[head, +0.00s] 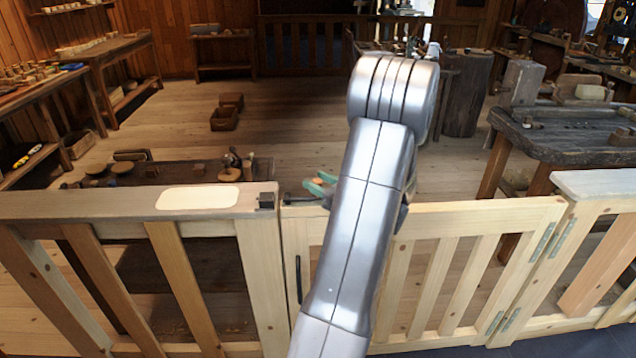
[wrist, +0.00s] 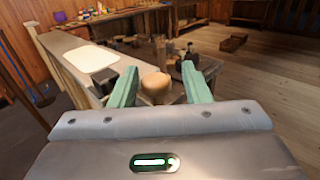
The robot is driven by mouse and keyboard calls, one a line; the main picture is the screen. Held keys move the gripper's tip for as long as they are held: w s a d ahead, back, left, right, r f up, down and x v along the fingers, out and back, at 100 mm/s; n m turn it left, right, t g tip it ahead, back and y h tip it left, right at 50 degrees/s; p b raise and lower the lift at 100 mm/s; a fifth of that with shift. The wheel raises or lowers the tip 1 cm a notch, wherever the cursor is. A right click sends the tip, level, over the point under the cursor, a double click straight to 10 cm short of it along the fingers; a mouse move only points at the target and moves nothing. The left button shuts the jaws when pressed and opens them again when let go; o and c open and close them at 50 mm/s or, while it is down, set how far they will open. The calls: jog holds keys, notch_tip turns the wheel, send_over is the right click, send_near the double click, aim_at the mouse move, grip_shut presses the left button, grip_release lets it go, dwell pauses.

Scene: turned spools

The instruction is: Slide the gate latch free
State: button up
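The pale wooden gate (head: 470,215) stands closed between fence sections in the head view. A dark catch (head: 267,200) sits on the post's top at its left end. A thin dark latch bar (head: 303,201) shows beside it, running behind my arm. My gripper (head: 320,184) has green fingers above the latch end of the gate. In the wrist view my gripper (wrist: 160,84) is open, fingers well apart. A round wooden knob (wrist: 155,87) shows between them; I cannot tell whether they touch it. My arm hides part of the gate top in the head view.
The left fence rail (head: 110,204) carries a pale flat panel (head: 198,197). Behind the gate is a low bench (head: 180,173) with turned pieces. A workbench (head: 560,135) stands at right. Open plank floor (head: 290,120) lies beyond.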

jog(key=shift+s, duration=0.1)
jog(key=b+v, duration=0.1)
jog(key=v, duration=1.2)
jog(key=shift+s+d+b, duration=0.25)
jog(key=shift+b, duration=0.1)
jog(key=p+x, duration=0.2)
jog(key=x, duration=1.2)
jog(key=shift+a, duration=0.6)
